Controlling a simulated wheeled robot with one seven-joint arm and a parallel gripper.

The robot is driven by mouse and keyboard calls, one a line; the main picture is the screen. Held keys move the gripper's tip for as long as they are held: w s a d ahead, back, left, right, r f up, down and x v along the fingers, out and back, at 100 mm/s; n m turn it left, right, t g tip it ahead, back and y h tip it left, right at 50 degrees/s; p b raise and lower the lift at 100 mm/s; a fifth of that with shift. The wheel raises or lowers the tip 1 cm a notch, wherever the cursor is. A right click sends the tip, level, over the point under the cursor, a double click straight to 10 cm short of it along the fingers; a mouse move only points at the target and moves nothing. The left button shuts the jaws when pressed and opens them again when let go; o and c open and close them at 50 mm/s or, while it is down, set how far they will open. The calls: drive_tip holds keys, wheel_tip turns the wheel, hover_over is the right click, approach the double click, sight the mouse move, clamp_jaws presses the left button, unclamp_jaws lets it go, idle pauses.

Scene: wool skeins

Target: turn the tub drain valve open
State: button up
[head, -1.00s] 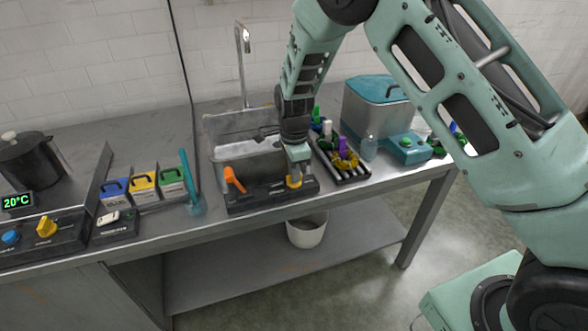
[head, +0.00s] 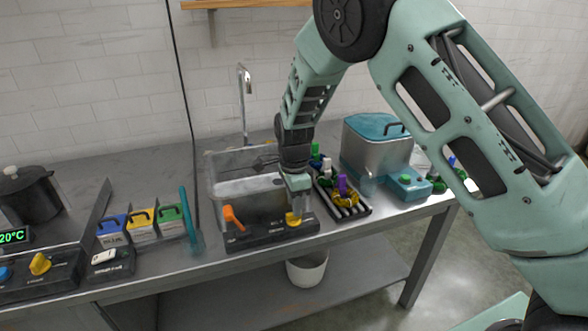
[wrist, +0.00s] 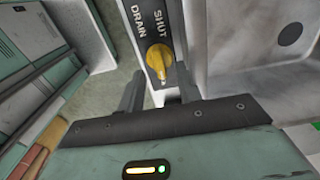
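The drain valve is a yellow knob (head: 293,219) on the right of a dark panel along the front of the tub (head: 214,185). My gripper (head: 297,191) is directly above the knob, pointing down. In the wrist view the knob (wrist: 159,60) sits beside the printed words DRAIN and SHUT. My gripper's two fingers (wrist: 159,88) are spread apart there, with a gap between them. The knob lies just beyond that gap, and I see no finger closed on it. Whether the fingertips touch it is unclear.
An orange lever (head: 233,217) stands on the same panel, left of the knob. A rack of coloured pieces (head: 357,212) is close on the right, with a lidded steel bin (head: 367,150) behind. A white bucket (head: 307,270) is on the shelf below.

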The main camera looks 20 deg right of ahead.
wheel_tip(320, 180, up, 15)
drive_tip(key=shift+b, duration=0.4)
drive_tip(key=s+a+r+n+y, duration=0.1)
drive_tip(key=s+a+n, duration=0.3)
drive_tip(key=s+n, duration=0.4)
drive_tip(key=s+a+n, duration=0.4)
drive_tip(key=s+n, duration=0.1)
drive_tip(key=s, duration=0.5)
drive_tip(key=s+d+f+n, duration=0.1)
drive_tip(key=s+f+n, duration=0.1)
drive_tip(key=s+n, duration=1.1)
drive_tip(key=s, duration=0.3)
drive_tip(key=shift+s+d, duration=0.25)
drive_tip(key=shift+d, duration=0.15)
